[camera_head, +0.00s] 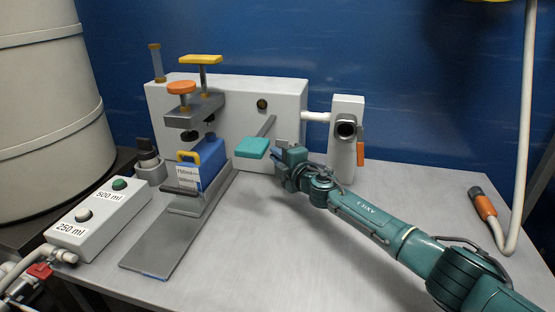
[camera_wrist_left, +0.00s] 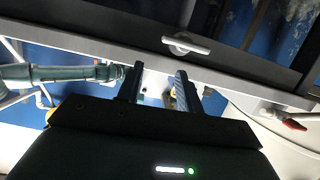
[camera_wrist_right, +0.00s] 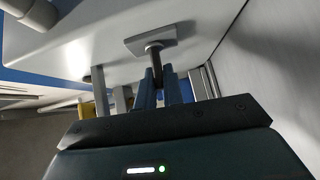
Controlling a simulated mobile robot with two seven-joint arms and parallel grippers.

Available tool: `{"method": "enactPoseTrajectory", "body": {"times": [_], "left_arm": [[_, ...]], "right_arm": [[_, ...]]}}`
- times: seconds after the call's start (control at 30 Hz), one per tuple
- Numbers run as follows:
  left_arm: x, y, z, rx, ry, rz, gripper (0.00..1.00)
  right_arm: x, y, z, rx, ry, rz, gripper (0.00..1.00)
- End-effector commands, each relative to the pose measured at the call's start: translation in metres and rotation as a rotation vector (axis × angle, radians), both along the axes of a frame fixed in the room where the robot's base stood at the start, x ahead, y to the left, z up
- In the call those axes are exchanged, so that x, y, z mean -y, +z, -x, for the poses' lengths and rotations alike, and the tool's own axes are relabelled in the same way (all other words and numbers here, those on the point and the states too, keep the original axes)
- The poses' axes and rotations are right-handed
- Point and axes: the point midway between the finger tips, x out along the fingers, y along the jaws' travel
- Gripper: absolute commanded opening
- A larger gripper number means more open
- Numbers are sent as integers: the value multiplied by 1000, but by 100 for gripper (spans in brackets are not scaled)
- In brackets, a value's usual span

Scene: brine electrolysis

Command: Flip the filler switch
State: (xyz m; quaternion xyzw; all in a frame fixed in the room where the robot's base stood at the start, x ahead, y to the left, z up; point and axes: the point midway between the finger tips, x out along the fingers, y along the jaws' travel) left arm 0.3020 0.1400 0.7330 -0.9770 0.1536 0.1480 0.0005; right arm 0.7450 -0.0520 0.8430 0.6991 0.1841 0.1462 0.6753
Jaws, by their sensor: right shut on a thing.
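The filler is a white box-shaped machine (camera_head: 290,97) against the blue wall. On its front, a small grey switch plate (camera_head: 281,143) sits low on the right side. In the right wrist view the square plate (camera_wrist_right: 150,38) carries a short dark lever (camera_wrist_right: 154,56). My right gripper (camera_head: 278,157) is at this switch, and in its wrist view the fingers (camera_wrist_right: 157,76) are shut on the lever. The lever's tip is hidden between the fingers. My left gripper (camera_wrist_left: 156,82) is outside the head view. Its fingers are apart with nothing seen held between them.
A blue container (camera_head: 211,158) stands under the orange knob (camera_head: 181,88). A white button box (camera_head: 100,213) lies at left. A white post with a nozzle (camera_head: 344,150) stands right. The front-middle tabletop (camera_head: 250,255) is clear.

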Motion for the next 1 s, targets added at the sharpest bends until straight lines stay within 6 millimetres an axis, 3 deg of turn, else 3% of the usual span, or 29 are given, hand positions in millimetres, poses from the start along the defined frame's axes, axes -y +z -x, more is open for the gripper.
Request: {"method": "enactPoseTrajectory", "body": {"times": [0.07, 0.1, 0.37, 0.73, 1.0], "left_arm": [[0, 0, 0, 0, 0, 0, 36], [0, 0, 0, 0, 0, 0, 36], [0, 0, 0, -1, 0, 0, 36], [0, 6, 0, -1, 3, 5, 36], [-7, 30, 5, 4, 31, 47, 36]], "right_arm": [[-1, -1, 0, -1, 1, 0, 0], [-1, -1, 0, -1, 1, 0, 11], [0, 0, 0, -1, 0, 0, 31], [5, 1, 6, -2, -2, 1, 31], [23, 4, 43, -3, -1, 1, 31]]}}
